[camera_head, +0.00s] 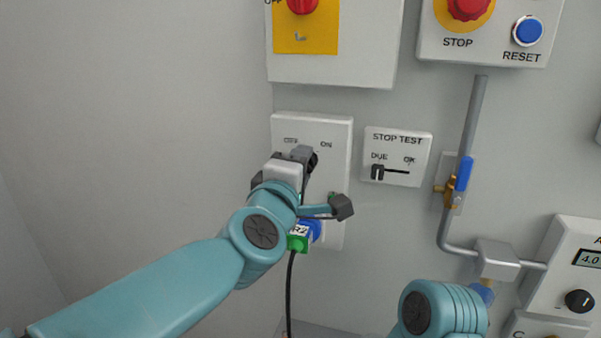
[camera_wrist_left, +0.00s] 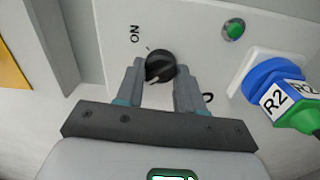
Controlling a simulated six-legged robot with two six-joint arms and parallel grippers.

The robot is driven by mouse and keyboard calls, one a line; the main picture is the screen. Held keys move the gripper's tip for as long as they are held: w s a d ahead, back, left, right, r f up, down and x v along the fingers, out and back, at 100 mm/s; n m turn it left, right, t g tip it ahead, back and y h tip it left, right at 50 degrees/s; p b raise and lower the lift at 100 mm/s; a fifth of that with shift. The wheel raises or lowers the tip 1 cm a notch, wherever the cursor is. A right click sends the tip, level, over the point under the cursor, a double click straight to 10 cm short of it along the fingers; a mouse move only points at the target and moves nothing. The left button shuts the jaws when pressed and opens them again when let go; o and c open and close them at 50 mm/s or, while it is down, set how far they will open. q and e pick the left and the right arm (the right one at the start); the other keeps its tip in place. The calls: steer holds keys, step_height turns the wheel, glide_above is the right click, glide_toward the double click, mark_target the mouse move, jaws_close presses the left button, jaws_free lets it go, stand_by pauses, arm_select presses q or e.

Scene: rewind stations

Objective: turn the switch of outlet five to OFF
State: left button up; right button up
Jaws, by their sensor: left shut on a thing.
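The outlet panel (camera_head: 338,135) is a pale box on the wall with OFF and ON printed near its top. Its black rotary switch (camera_wrist_left: 160,66) shows in the left wrist view, with a short light mark at its edge towards the ON label (camera_wrist_left: 135,34). My left gripper (camera_wrist_left: 160,78) is shut on the switch, one finger on each side. In the head view my left gripper (camera_head: 308,160) covers most of the switch. No outlet number is readable. My right gripper is out of view; only part of my right arm shows at the bottom.
A blue socket with a green plug (camera_head: 298,238) marked R2 sits below, its black cable hanging down. A green lamp (camera_wrist_left: 234,29) is beside the switch. To the right are a STOP TEST box (camera_head: 398,145), a pipe with a blue-handled valve (camera_head: 463,175) and a STOP/RESET box (camera_head: 490,45).

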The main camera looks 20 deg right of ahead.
arm_select(q)
steer(key=shift+n, duration=0.5)
steer(key=o, duration=1)
steer(key=shift+o, duration=0.2)
steer(key=shift+s+a, duration=0.1)
steer(key=b+v, duration=0.1)
steer(key=v, duration=1.5)
